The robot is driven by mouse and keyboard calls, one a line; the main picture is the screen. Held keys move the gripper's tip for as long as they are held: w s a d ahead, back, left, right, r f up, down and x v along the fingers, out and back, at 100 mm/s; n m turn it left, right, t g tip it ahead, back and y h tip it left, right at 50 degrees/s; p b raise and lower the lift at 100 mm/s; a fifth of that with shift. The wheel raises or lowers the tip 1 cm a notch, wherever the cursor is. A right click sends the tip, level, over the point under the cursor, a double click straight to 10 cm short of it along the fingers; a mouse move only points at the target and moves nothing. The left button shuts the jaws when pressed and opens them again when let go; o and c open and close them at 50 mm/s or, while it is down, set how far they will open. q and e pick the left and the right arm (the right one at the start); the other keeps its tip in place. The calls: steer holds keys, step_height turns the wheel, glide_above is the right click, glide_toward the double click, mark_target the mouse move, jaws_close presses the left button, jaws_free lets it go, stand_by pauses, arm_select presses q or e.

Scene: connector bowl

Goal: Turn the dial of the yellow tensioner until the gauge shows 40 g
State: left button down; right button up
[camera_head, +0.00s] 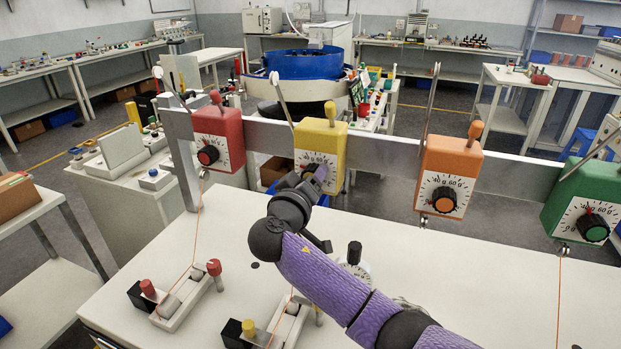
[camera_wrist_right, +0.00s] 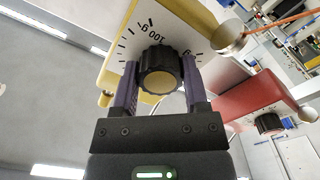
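The yellow tensioner (camera_head: 333,141) hangs on the grey rail between the red and orange ones. Its white scale face (camera_head: 309,158) is partly covered by my right gripper (camera_head: 316,174) in the head view. In the right wrist view, the black dial (camera_wrist_right: 160,72) sits between the two purple fingers of my right gripper (camera_wrist_right: 160,64), one on each side and seemingly touching it. The scale shows 100 and G near the dial; the dial's pointer mark and its reading cannot be made out. My left gripper is not in view.
Red (camera_head: 217,138), orange (camera_head: 449,163) and green (camera_head: 588,200) tensioners share the rail (camera_head: 382,154). On the white table (camera_head: 225,235) stand roller blocks with red and yellow knobs, and a black knob (camera_head: 354,252) on a round white scale. Thin orange threads run down from the tensioners.

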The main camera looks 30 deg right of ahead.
jaws_close()
steer(key=shift+r+n+p, duration=0.1)
steer(key=shift+n+p, duration=0.35)
steer(key=shift+n, duration=0.25)
steer(key=o, duration=0.7)
jaws_free()
steer(key=shift+c, duration=0.2)
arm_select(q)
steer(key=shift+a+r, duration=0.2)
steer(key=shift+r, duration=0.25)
arm_select(e)
steer(key=shift+a, duration=0.1)
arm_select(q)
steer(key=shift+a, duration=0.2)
arm_select(e)
steer(key=v, duration=0.9)
steer(key=shift+s+a, duration=0.25)
steer(key=shift+a, duration=0.05)
